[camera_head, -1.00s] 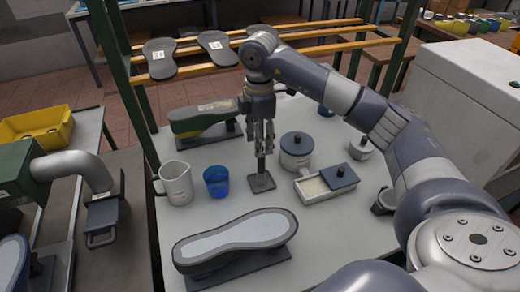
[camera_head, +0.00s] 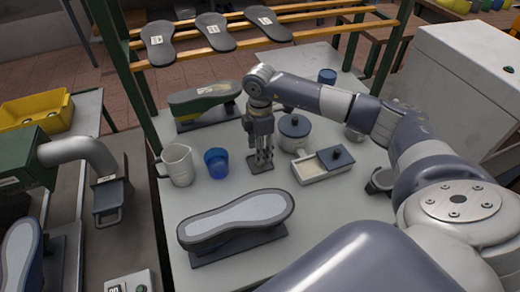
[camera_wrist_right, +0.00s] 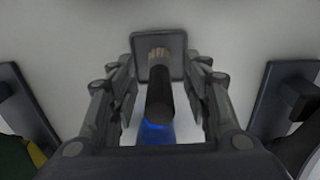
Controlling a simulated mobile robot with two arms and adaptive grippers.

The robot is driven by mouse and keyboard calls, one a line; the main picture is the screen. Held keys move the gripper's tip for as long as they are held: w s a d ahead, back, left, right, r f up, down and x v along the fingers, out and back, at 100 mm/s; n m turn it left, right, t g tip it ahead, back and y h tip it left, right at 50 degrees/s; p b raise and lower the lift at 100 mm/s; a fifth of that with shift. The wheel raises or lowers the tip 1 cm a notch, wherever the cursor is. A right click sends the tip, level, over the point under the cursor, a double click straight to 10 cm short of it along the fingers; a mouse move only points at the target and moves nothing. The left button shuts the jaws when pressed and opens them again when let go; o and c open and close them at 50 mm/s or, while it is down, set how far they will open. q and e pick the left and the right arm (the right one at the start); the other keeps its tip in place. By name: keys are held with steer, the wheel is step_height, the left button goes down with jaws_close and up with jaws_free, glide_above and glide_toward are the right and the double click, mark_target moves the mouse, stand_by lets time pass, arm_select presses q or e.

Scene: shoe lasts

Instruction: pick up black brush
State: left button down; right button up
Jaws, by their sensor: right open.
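The black brush (camera_wrist_right: 160,95) stands upright in the right wrist view, with its dark round handle towards the camera and pale brown bristles at its far end. The bristle end is at a square dark base (camera_wrist_right: 172,39), which also shows in the head view (camera_head: 260,167) on the table. My right gripper (camera_head: 264,158) is open and points down over the brush. In the right wrist view its fingers (camera_wrist_right: 160,98) stand on both sides of the handle with gaps visible. In the head view the fingers mostly hide the brush. My left gripper is not in view.
On the pale table (camera_head: 340,215) a blue cup (camera_head: 217,163) and a white jug (camera_head: 178,165) stand left of the gripper. A lidded pot (camera_head: 294,132) and a box with a sliding lid (camera_head: 318,168) stand right. A shoe form (camera_head: 236,217) lies in front, another (camera_head: 205,100) behind.

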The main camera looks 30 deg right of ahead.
steer(key=shift+f, duration=0.1)
steer(key=shift+c, duration=1.1)
jaws_close()
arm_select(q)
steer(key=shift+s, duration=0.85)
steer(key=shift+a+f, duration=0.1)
